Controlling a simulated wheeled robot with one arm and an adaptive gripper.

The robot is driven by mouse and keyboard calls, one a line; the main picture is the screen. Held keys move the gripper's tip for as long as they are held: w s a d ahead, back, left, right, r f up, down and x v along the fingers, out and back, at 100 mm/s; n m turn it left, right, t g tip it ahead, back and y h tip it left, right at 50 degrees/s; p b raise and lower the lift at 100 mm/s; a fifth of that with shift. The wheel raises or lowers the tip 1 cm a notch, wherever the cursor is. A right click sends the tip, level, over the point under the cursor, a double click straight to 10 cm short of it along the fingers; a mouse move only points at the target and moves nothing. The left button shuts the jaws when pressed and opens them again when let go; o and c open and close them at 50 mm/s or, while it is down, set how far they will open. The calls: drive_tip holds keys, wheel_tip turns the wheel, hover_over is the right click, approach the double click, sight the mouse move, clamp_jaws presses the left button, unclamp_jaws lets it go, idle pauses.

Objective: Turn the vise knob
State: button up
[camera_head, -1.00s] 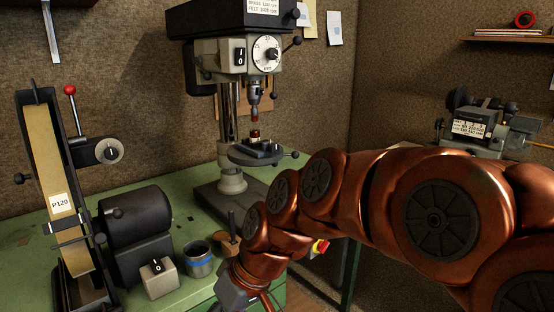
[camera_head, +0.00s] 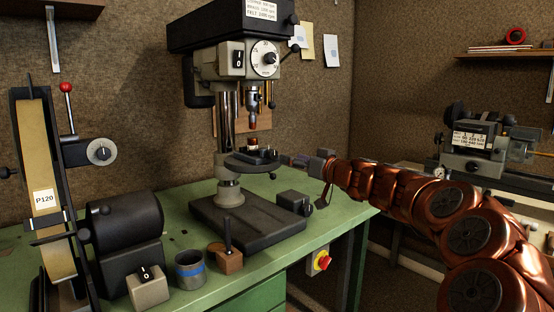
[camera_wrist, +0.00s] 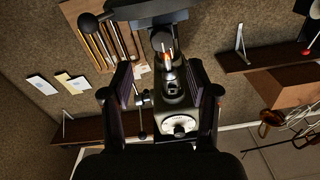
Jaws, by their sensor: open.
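A small dark vise (camera_head: 256,155) sits on the round table of the drill press, under the spindle. In the wrist view, which is upside down, the vise (camera_wrist: 155,14) is at the top. A rounded grey end (camera_wrist: 162,42) shows at the vise and may be its knob; I cannot tell surely. My gripper (camera_head: 293,159) is to the right of the vise at about its height, pointing at it. In the wrist view my gripper (camera_wrist: 160,86) has its two fingers wide apart, with nothing held between them.
The drill press head (camera_head: 235,58) and its chuck (camera_head: 252,103) are above the vise. A ball-ended lever (camera_wrist: 90,22) sticks out beside the press table. A belt sander (camera_head: 43,190) stands at left.

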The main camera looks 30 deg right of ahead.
sight(275, 154)
drive_tip(key=shift+p+x, duration=0.7)
drive_tip(key=shift+x, duration=2.95)
drive_tip(key=shift+a, duration=0.1)
clamp_jaws()
drive_tip(key=shift+m, duration=0.3)
drive_tip(key=m+b, duration=0.1)
drive_tip(key=m, duration=0.1)
drive_tip(key=shift+m+b, duration=0.3)
drive_tip(key=shift+m, duration=2.2)
